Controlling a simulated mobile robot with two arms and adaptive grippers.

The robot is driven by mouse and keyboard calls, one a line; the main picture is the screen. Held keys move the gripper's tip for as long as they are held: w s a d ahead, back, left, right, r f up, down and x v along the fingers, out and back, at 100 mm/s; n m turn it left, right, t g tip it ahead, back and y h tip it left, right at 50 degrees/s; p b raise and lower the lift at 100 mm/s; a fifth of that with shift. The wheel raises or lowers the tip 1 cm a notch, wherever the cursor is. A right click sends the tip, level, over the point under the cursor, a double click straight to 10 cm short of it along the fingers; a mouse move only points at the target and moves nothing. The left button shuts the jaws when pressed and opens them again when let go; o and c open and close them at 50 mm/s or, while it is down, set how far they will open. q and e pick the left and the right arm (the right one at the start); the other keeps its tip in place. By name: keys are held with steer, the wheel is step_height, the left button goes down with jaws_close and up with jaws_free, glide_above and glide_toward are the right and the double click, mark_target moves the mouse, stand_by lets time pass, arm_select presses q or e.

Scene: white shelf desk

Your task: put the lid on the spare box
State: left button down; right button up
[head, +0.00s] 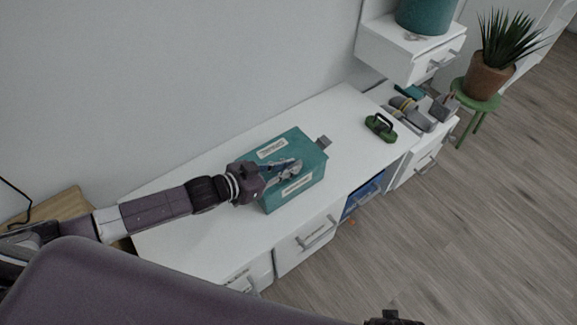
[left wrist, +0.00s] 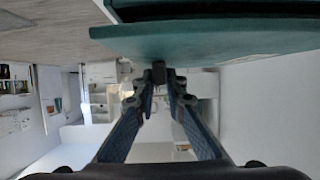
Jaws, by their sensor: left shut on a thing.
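The teal box (head: 311,172) with white labels stands on the white desk. My left gripper (head: 292,168) reaches over its top from the left. In the left wrist view the left gripper (left wrist: 158,88) is shut on a small dark knob (left wrist: 158,72) at the teal lid (left wrist: 215,42). The lid is a flat teal plate, with a dark band between it and the teal box (left wrist: 200,4). I cannot tell whether the lid touches the box all round. A dark part at the bottom edge of the head view may be my right gripper (head: 390,319); its fingers are hidden.
A dark green object with a handle (head: 380,127) lies to the right on the desk (head: 345,115). A small grey thing (head: 323,142) is beside the box's far right corner. Several tools lie farther right. A potted plant (head: 487,72) stands on a green stool. The desk's left part is clear.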

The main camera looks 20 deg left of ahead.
arm_select(q)
steer(key=shift+f, duration=0.3)
stand_by(0.5)
stand_by(0.3)
steer(key=c, duration=1.9)
jaws_free()
steer(key=v, duration=1.2)
